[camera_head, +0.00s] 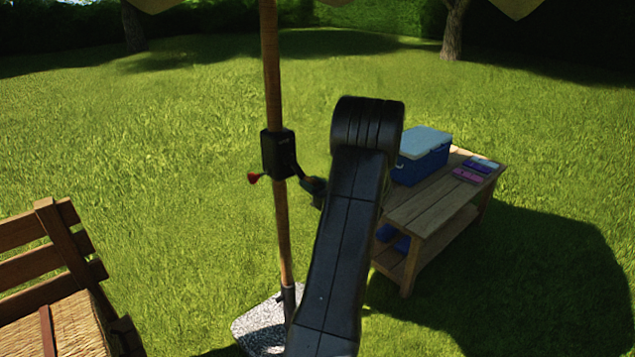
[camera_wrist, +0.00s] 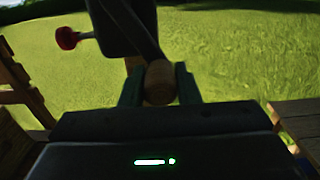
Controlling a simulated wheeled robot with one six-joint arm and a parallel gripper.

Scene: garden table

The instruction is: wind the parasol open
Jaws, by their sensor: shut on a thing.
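The parasol's wooden pole (camera_head: 272,80) stands upright in a speckled stone base (camera_head: 262,325) in the head view. A black crank housing (camera_head: 278,154) is fixed on the pole, with a red knob (camera_head: 253,178) at its left; the knob also shows in the wrist view (camera_wrist: 67,38). A dark crank arm (camera_wrist: 130,25) runs from the housing down to a wooden crank handle (camera_wrist: 160,82). My gripper (camera_wrist: 159,88) is shut on this handle, one finger on each side. In the head view my gripper (camera_head: 314,188) is right of the housing, partly hidden by my arm. Canopy edges (camera_head: 515,6) show at the top.
A wooden side table (camera_head: 425,208) stands at right with a blue cooler (camera_head: 421,160) and pink and blue items (camera_head: 474,170) on top. A slatted wooden bench (camera_head: 40,235) with a woven seat is at lower left. Open grass lies behind the pole.

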